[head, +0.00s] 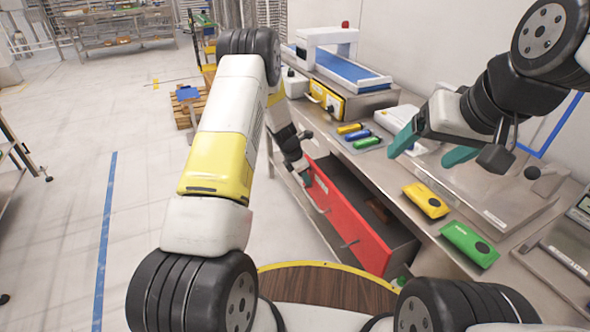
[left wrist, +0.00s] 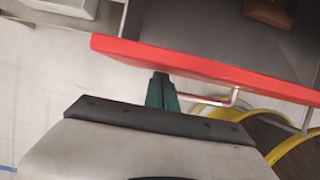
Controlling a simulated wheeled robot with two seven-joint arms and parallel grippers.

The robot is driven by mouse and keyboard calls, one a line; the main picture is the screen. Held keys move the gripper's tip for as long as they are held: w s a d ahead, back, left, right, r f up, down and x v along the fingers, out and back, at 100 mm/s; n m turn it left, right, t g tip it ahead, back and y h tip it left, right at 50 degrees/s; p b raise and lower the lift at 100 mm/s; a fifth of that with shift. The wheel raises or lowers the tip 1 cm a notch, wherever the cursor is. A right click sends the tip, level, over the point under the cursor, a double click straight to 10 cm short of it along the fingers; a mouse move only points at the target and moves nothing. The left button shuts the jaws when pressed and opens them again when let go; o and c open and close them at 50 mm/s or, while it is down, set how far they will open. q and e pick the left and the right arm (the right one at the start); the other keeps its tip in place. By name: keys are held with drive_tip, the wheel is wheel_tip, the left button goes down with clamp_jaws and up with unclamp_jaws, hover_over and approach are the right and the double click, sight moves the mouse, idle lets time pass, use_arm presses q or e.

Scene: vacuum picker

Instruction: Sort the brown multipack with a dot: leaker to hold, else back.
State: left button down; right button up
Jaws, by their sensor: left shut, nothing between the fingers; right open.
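A brown block (head: 378,210), possibly the brown multipack, lies inside the open red drawer (head: 345,215); no dot can be made out on it. Part of it shows at the top of the left wrist view (left wrist: 270,12). My left gripper (head: 306,178) is at the outer face of the drawer front near its far end, partly hidden by my arm. In the left wrist view its green fingers (left wrist: 162,88) are together and empty, beside the drawer handle (left wrist: 232,98). My right gripper (head: 431,148) is open and empty above the bench.
A yellow pack (head: 427,200) and a green pack (head: 469,243), each with a dark round spot, lie on the bench. Several smaller coloured packs (head: 358,134) lie farther back. A small blue conveyor (head: 345,67) stands at the back. The drawer juts into the floor space.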

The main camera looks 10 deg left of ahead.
sight(325, 172)
use_arm(q)
drive_tip(key=w+d, duration=0.1)
drive_tip(key=d, duration=0.1)
drive_tip(key=w+d, duration=0.3)
drive_tip(key=d, duration=0.1)
drive_tip(key=shift+w+d, duration=0.35)
